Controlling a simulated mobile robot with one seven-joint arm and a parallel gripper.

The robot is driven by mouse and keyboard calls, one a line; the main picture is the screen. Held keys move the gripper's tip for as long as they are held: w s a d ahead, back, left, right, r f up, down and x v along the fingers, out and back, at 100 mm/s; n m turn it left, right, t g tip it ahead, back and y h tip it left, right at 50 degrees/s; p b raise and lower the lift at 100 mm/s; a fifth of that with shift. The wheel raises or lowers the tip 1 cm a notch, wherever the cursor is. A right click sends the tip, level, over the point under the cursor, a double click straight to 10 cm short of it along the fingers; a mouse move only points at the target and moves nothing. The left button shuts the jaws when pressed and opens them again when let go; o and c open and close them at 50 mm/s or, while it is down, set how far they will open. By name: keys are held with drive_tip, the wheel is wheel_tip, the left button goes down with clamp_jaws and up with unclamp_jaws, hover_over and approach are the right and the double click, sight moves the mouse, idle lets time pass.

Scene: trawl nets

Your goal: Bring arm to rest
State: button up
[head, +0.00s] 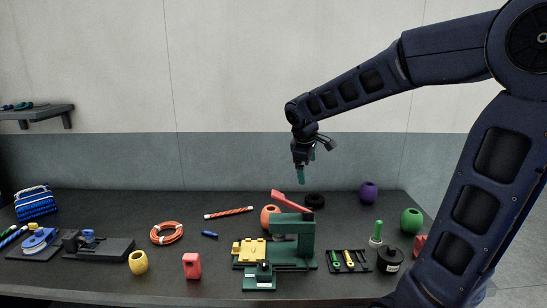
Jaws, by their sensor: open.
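My arm reaches in from the right side of the head view, dark blue, bent at the elbow and extended to the left. My gripper (306,175) hangs from its end with green fingertips pointing down. It is open, with nothing between the fingers. It is in the air above the back part of the dark table (100,272), apart from everything on it.
The table holds an orange rope coil (166,233), a yellow float (138,262), a red block (192,266), a black tray (348,261), a green float (411,220) and a purple float (368,192). A wall shelf (38,113) is at upper left. The air left of my gripper is clear.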

drive_tip(key=s+d+f+m+y, duration=0.1)
drive_tip(key=s+d+m, duration=1.2)
drive_tip(key=s+d, duration=0.4)
drive_tip(key=shift+s+f+y, duration=0.3)
drive_tip(key=shift+s+f, duration=0.05)
drive_tip(key=shift+s, duration=0.1)
